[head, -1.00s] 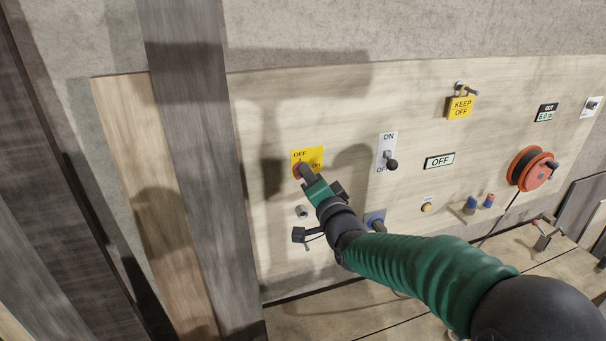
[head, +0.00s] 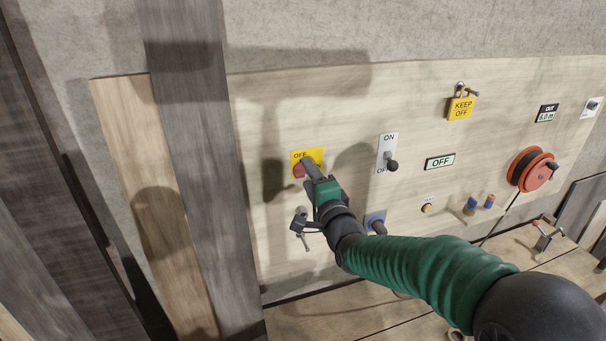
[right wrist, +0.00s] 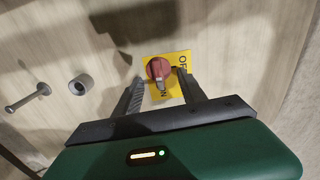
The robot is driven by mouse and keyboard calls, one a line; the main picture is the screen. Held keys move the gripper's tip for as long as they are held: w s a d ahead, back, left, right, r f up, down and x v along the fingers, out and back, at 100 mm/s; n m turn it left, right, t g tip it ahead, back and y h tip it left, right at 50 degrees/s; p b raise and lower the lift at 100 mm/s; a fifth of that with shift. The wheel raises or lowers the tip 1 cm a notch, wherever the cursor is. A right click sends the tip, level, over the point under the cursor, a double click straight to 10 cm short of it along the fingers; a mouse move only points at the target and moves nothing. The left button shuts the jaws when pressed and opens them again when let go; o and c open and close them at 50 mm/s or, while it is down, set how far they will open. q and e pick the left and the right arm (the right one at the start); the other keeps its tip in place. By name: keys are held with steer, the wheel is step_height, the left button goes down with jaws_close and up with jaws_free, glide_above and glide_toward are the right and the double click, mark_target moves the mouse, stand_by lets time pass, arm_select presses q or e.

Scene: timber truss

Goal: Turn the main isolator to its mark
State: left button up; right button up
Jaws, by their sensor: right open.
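The main isolator is a red rotary knob (head: 299,171) on a yellow plate (head: 318,154) at the left of the pale board. In the right wrist view the red knob (right wrist: 158,67) has a grey-tipped handle that points toward the ON lettering on the yellow plate (right wrist: 186,58). The OFF lettering is at the plate's right there. My right gripper (head: 308,166) is in front of the knob, and in the head view it hides part of the plate. In the right wrist view its two fingers (right wrist: 160,78) are apart, with the knob between and beyond their tips; contact cannot be told. My left gripper is not in view.
A lever switch (head: 391,164), an OFF sign (head: 439,161), a yellow KEEP OFF padlock (head: 461,108) and an orange reel (head: 533,170) are to the right. A grey socket (right wrist: 80,85) is near my fingers. A dark post (head: 190,150) stands left.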

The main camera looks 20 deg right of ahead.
steer(key=shift+s, duration=0.1)
steer(key=s, duration=0.6)
steer(key=shift+d, duration=0.1)
steer(key=s+f+n+g+b, duration=0.4)
steer(key=f, duration=0.8)
steer(key=s+f+n+g+b, duration=0.3)
steer(key=s+f+n+b, duration=0.1)
steer(key=f, duration=0.9)
steer(key=s+f+n+g+b, duration=0.5)
steer(key=s+f+n+g, duration=0.3)
steer(key=s+f, duration=0.8)
steer(key=shift+s+a+n+h, duration=0.35)
steer(key=shift+s+n, duration=0.15)
steer(key=shift+s, duration=0.2)
